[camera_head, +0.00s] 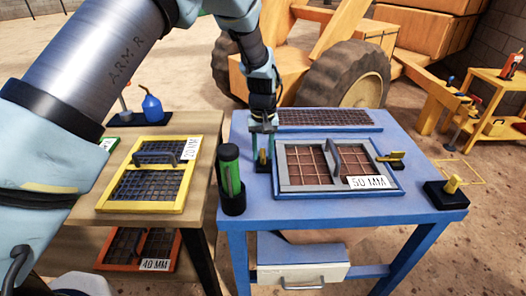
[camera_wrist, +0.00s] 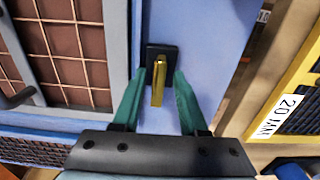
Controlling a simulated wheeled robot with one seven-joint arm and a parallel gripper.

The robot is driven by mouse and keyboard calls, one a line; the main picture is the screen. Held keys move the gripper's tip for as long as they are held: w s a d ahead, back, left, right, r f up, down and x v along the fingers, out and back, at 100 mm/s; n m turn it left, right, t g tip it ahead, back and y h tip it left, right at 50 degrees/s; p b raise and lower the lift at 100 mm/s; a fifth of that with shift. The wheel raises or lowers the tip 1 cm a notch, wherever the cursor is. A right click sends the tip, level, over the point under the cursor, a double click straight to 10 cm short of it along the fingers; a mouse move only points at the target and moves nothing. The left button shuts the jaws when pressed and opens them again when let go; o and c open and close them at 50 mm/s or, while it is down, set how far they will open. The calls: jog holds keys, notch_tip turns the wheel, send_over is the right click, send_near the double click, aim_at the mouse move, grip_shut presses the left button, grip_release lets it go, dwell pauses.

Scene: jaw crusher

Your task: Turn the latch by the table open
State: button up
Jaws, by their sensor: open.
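On the blue table (camera_head: 330,215), a yellow latch (camera_head: 263,156) on a small black base stands just left of the grey-framed 50 MM screen (camera_head: 318,166). In the wrist view the yellow latch (camera_wrist: 158,82) lies between the two green fingers, with its black base (camera_wrist: 161,52) beyond. My gripper (camera_head: 262,133) is above this latch, pointing down. It is open, with a finger on each side and gaps to the latch; the wrist view also shows my gripper (camera_wrist: 158,80). A second yellow latch (camera_head: 391,158) is at the screen's right side.
A yellow lever on a black block (camera_head: 447,190) sits at the table's right corner. A wooden table with the yellow 20 MM screen (camera_head: 150,180) stands left.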

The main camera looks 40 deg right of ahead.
aim_at(263, 153)
notch_tip(263, 153, up, 11)
jog(key=b, duration=0.2)
jog(key=shift+f, duration=0.1)
dwell(0.5)
jog(key=w+a+r+n, duration=0.1)
jog(key=w+a, duration=0.3)
jog(key=a, duration=0.5)
jog(key=w+a+r+n, duration=0.1)
jog(key=w+a, duration=0.3)
jog(key=a, duration=0.5)
jog(key=w+a+r+n, duration=0.15)
jog(key=w+a, duration=0.25)
jog(key=a, duration=0.5)
jog(key=s+a+n, duration=0.1)
jog(key=s+a, duration=0.3)
jog(key=a, duration=0.7)
jog(key=s+a+f+n+t, duration=0.1)
jog(key=s+a, duration=0.3)
jog(key=a, duration=0.7)
jog(key=shift+a+f+n+t, duration=0.2)
jog(key=shift+n+t, duration=0.1)
jog(key=shift+n, duration=0.15)
jog(key=shift+d, duration=0.1)
